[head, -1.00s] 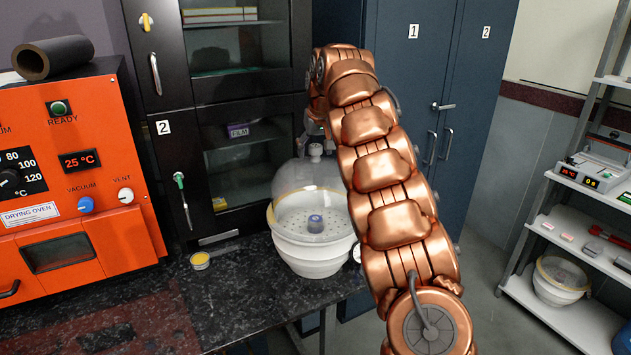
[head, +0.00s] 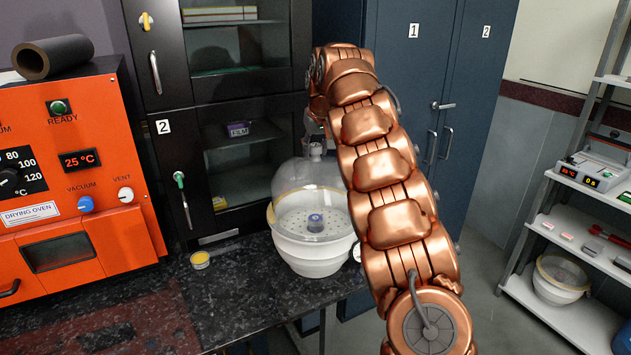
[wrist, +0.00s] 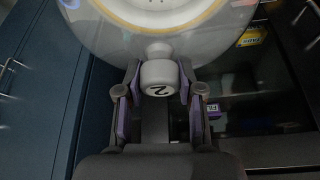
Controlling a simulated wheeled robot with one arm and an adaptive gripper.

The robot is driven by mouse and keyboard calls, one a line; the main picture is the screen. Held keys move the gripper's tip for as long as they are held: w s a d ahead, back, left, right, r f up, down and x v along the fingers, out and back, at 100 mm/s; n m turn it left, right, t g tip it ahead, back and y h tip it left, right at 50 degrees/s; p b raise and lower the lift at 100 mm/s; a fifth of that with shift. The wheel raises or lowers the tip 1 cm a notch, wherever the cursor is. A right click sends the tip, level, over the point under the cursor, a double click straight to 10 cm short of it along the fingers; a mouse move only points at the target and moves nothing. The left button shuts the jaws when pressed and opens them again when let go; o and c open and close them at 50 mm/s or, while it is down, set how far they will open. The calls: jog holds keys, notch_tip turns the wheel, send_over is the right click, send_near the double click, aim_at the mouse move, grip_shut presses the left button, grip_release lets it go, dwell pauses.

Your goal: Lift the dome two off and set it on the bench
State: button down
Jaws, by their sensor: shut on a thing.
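Dome two (head: 298,180) is a clear glass dome with a knob on top. It rests over a white round base (head: 312,263) on the dark bench, and a grey-blue knob (head: 315,223) shows through the glass. My gripper (head: 315,138) is at the top of the dome, partly hidden by my copper arm. In the wrist view the fingers of my gripper (wrist: 160,84) are shut on the dome's knob (wrist: 159,73), which is marked 2. The glass (wrist: 150,28) spreads out beyond it. I cannot see a clear gap between dome and base.
The speckled bench (head: 235,300) has free room left and in front of the base. The orange drying oven (head: 75,180) stands left, and a dark glass-fronted cabinet (head: 165,160) stands behind. A shelf rack (head: 540,225) is at the right.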

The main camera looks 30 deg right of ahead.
jog(key=shift+r, duration=0.1)
dwell(0.3)
jog(key=shift+r, duration=1.65)
jog(key=s+a+b, duration=0.1)
jog(key=a+b, duration=0.1)
jog(key=a, duration=0.6)
jog(key=s+a+r+b, duration=0.1)
jog(key=a+b, duration=0.1)
jog(key=a, duration=0.5)
jog(key=shift+s+a+r+b, duration=0.25)
jog(key=shift+a+b, duration=0.05)
jog(key=shift+a, duration=0.1)
jog(key=shift+s+d, duration=0.1)
